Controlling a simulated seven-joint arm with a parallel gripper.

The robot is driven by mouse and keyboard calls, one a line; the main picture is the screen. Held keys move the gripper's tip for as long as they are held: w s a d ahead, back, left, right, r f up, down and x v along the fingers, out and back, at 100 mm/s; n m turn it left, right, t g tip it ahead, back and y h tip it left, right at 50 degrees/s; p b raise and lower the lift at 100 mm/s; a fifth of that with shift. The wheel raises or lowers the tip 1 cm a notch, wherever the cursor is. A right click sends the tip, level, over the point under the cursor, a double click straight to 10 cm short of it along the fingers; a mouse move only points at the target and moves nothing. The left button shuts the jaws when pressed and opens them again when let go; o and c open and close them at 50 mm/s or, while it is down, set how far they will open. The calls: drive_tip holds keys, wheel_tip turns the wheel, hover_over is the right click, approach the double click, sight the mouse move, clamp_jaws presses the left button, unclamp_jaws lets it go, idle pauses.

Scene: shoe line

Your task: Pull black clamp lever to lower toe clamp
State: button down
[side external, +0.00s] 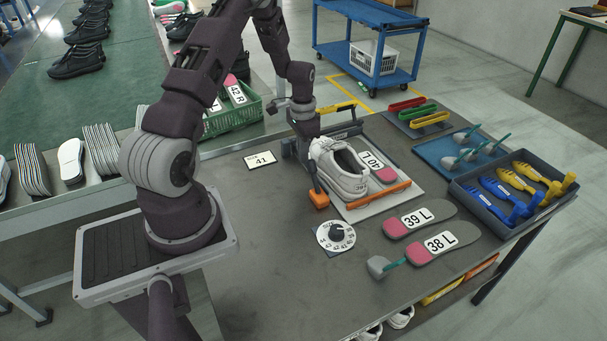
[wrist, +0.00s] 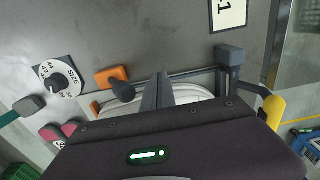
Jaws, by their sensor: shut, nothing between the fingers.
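The black clamp lever (side external: 313,176) stands on an orange block (side external: 319,200) at the left of the white shoe (side external: 341,168). In the wrist view the lever's dark knob (wrist: 122,92) shows beside the orange block (wrist: 112,75). My gripper (side external: 306,138) is over the shoe's toe end, by a dark grey clamp frame (side external: 350,130). In the wrist view its two fingers (wrist: 158,92) are together and empty, just right of the knob, with a small apparent gap. The toe clamp's height over the shoe is hidden by my gripper.
A size dial (side external: 336,236), insoles marked 39 L (side external: 418,219) and 38 L (side external: 439,244), and a card marked 41 (side external: 261,160) lie on the bench. A yellow handle (wrist: 273,112) is at the frame's right in the wrist view. The bench left of the dial is clear.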

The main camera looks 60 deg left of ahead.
drive_tip(key=shift+d, duration=0.1)
drive_tip(key=shift+d, duration=1.65)
drive_tip(key=shift+f, duration=0.1)
drive_tip(key=shift+a, duration=0.75)
wheel_tip(320, 180, up, 9)
drive_tip(key=shift+a, duration=0.2)
